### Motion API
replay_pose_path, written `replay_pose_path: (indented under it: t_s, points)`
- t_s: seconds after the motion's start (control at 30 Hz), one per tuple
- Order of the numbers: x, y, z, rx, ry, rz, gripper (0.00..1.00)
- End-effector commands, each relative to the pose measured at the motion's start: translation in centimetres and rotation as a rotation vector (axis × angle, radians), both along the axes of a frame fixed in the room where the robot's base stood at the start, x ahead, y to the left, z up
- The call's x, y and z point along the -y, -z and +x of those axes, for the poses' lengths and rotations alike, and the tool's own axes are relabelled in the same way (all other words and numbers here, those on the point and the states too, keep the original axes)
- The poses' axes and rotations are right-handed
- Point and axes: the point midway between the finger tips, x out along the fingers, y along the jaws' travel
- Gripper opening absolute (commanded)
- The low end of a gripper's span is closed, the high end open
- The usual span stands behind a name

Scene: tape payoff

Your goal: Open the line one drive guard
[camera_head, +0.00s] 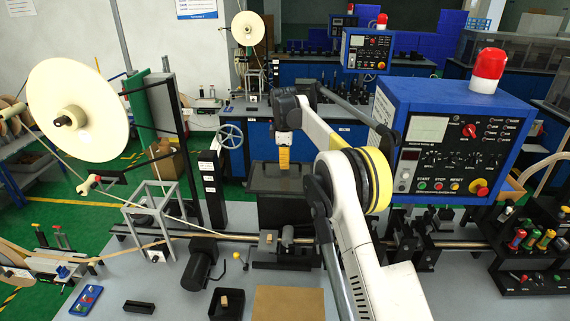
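A dark box-shaped housing (266,181) stands behind the rail near the middle; it looks like the drive guard, though no readable label confirms this. Its top looks closed, and part of its right side is hidden behind my arm. My gripper (284,143) points down above the housing's back edge. A small orange-yellow piece (283,158) with dark marks shows just below the gripper; I cannot tell whether it belongs to the housing or is held. The fingers are too small and dark to read.
A blue control box (450,135) with a red beacon stands right of my arm. A large cream reel (78,110) and a handwheel (230,135) are at left. A rail (225,236) crosses the bench. A black motor (200,265), open bin (226,303) and brown mat (289,303) lie in front.

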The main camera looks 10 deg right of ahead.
Motion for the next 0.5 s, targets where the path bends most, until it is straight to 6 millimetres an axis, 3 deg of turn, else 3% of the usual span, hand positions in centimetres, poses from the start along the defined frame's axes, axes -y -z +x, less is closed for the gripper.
replay_pose_path:
  t_s: [0.13, 0.2, 0.23, 0.5]
  points:
    - [-0.01, -0.07, -0.02, 0.0, 0.0, 0.0, 0.0]
    - [-0.01, -0.07, -0.02, 0.0, 0.0, 0.0, 0.25]
    - [-0.01, -0.07, -0.02, 0.0, 0.0, 0.0, 0.32]
    - [-0.01, -0.06, -0.03, 0.0, 0.0, 0.0, 0.32]
